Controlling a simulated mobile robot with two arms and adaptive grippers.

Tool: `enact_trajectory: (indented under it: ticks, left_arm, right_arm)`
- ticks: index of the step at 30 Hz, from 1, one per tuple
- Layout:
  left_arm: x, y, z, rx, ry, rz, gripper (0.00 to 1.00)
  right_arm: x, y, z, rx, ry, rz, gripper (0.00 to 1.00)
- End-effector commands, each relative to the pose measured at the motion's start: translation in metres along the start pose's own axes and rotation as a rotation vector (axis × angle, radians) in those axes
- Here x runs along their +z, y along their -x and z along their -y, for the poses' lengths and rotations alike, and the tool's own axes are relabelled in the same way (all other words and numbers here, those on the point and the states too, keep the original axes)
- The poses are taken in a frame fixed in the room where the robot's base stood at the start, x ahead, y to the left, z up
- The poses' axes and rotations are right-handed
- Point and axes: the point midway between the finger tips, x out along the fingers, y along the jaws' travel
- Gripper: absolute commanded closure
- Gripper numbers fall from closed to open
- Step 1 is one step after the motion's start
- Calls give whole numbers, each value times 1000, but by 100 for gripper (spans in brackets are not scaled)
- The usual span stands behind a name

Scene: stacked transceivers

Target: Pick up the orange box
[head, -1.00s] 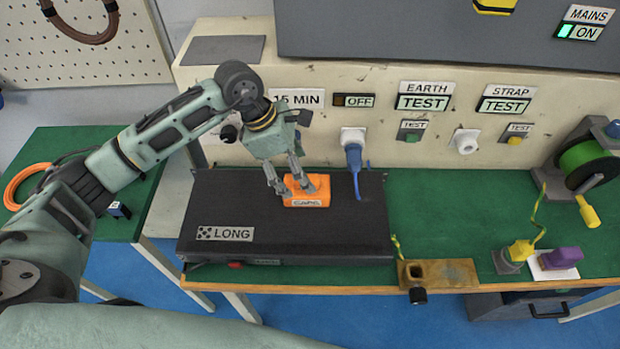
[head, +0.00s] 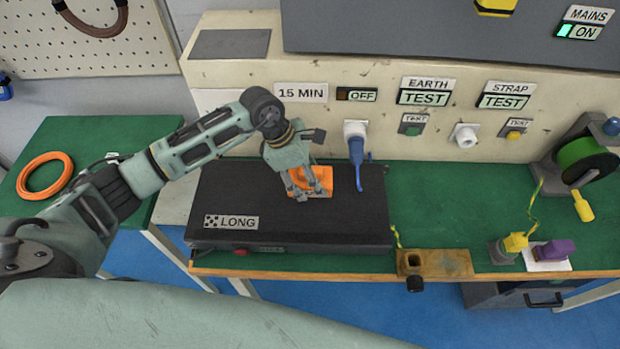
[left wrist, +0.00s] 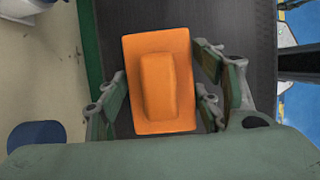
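The orange box (head: 319,176) lies on top of the wide black unit labelled LONG (head: 290,223), near its back middle. My left gripper (head: 311,190) points down at the box, and its fingers partly cover it in the head view. In the left wrist view the orange box (left wrist: 160,85) has a raised block in its middle and sits between the fingers of my left gripper (left wrist: 163,98). The fingers stand apart, one on each side of the box, close to its sides. I cannot see a firm grip. My right gripper is not in view.
A blue plug (head: 356,150) with a hanging cable is in the panel socket, just right of the box. The beige test panel (head: 235,90) rises behind. Green bench (head: 435,205) is clear to the right, before the brass block (head: 440,263) and yellow plug (head: 515,242).

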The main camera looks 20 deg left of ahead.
Motion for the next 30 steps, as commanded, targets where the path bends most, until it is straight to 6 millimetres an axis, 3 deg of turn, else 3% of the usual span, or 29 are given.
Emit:
enact_trajectory:
  ticks: [4,11,23,30]
  left_arm:
    - [0,0,0,0,0,0,56]
    - [0,0,0,1,0,0,76]
    - [3,6,-1,4,-2,2,77]
    - [16,38,-2,7,-6,2,77]
  right_arm:
    - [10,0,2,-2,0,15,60]
    - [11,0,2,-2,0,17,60]
    - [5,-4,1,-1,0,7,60]
    - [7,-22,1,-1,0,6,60]
